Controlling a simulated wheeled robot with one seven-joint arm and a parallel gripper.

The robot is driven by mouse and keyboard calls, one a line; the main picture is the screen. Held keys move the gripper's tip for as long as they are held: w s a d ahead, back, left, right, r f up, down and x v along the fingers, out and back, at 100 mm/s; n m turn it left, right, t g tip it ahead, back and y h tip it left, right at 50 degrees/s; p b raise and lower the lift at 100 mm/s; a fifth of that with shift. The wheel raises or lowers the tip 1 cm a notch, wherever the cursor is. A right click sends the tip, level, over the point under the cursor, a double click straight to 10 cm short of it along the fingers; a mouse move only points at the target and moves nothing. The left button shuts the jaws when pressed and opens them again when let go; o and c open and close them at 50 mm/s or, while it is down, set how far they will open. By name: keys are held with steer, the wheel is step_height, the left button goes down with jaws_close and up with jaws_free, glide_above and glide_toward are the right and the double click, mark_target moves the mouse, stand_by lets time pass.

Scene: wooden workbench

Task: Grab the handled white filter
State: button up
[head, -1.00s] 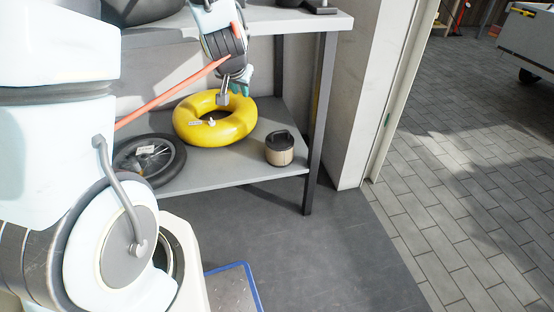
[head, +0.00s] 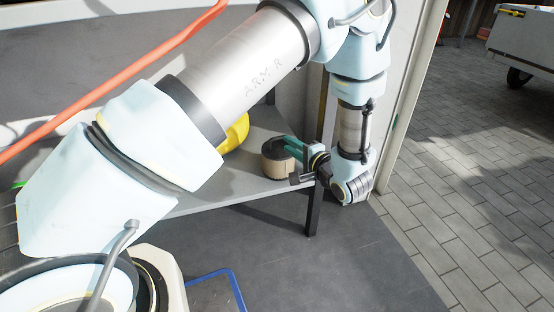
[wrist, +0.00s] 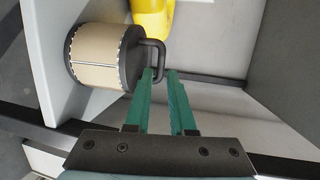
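In the head view my gripper (head: 284,141) comes in from the right.
A dark table leg (head: 314,210) stands at the shelf's right corner, close to my wrist. Open floor lies to the right.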

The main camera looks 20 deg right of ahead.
mark_target(273, 143)
steer(key=b+x, duration=0.1)
steer(key=x, duration=0.3)
steer(key=shift+w, duration=0.2)
steer(key=b+x, duration=0.3)
steer(key=x, duration=0.2)
steer(key=shift+a, duration=0.2)
steer(key=shift+r, duration=0.1)
steer(key=shift+c, duration=0.3)
jaws_close()
stand_by(0.5)
